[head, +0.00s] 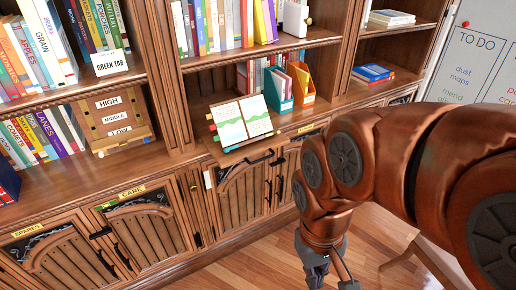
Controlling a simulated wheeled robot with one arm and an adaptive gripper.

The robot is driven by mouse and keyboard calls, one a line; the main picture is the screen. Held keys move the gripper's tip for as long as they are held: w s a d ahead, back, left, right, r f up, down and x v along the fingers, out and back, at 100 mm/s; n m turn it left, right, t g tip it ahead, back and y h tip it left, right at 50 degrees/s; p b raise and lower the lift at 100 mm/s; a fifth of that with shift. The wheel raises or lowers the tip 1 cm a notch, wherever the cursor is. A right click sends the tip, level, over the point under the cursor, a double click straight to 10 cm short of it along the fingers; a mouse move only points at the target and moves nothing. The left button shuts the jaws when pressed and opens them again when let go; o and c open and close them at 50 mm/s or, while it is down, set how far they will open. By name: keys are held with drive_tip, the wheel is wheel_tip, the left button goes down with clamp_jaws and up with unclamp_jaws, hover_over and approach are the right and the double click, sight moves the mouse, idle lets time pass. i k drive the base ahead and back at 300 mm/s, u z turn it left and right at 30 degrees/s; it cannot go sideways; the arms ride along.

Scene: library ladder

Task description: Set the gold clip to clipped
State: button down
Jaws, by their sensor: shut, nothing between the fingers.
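An open book or chart (240,122) lies on a tilted wooden stand on the shelf ledge, near the picture's middle.
A HIGH/MIDDLE/LOW board (113,120) leans at the left of the ledge. Teal (279,90) and orange (301,84) file holders stand behind the stand. Cupboard doors (146,234) line the front below. My arm covers much of the right side.

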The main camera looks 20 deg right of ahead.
sight(276, 132)
drive_tip(key=u, duration=1.9)
drive_tip(key=k, duration=0.4)
drive_tip(key=z, duration=1.3)
